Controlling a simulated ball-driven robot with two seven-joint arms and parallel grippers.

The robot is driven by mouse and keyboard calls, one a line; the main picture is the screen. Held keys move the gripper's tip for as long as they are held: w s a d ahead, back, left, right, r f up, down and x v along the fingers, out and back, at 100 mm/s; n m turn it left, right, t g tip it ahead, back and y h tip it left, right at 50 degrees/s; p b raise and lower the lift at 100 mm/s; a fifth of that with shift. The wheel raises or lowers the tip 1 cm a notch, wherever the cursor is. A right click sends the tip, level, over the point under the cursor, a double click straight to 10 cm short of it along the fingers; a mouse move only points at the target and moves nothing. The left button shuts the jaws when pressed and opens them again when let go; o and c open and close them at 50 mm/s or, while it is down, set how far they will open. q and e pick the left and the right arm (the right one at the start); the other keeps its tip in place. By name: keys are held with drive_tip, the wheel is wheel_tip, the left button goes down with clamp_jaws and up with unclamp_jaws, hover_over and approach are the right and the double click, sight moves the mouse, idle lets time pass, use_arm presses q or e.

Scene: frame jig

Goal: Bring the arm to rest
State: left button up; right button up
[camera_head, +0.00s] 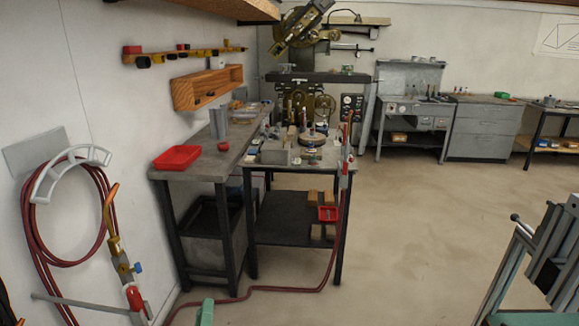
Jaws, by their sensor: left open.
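My left gripper (7,308) shows only as a dark piece with an orange edge at the lower left corner of the head view. It is mostly cut off by the picture edge, and I see nothing held in it. It is below and left of the hose rack on the wall, apart from the tables. My right gripper is not in view.
A red hose (72,259) hangs on the left wall and trails across the floor. A workbench with a red tray (177,157) stands ahead, beside a cluttered table (270,164). A grey-green metal frame (526,256) stands at right. Open floor (420,240) lies between.

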use_arm(q)
drive_tip(key=s+f+m+g+h, duration=0.5)
drive_tip(key=s+f+m+g, duration=0.4)
drive_tip(key=m, duration=0.8)
drive_tip(key=s+a+f+m+g+y, duration=0.1)
drive_tip(key=s+a+m+g+y, duration=0.5)
drive_tip(key=s+a, duration=0.6)
drive_tip(key=s+d+f+n+g+h, duration=0.1)
drive_tip(key=s+d+f+g, duration=0.15)
drive_tip(key=f, duration=0.95)
drive_tip(key=s+d+f+g, duration=0.1)
drive_tip(key=s+f, duration=0.2)
drive_tip(key=f, duration=0.9)
drive_tip(key=s+f+n+g+h, duration=0.1)
drive_tip(key=s+f+n, duration=0.1)
drive_tip(key=s+f, duration=0.6)
drive_tip(key=s+f+n+g+h, duration=0.1)
drive_tip(key=s+f+g, duration=0.1)
drive_tip(key=s+f, duration=0.6)
drive_tip(key=s, duration=0.6)
drive_tip(key=shift+n, duration=0.4)
drive_tip(key=shift+f, duration=0.1)
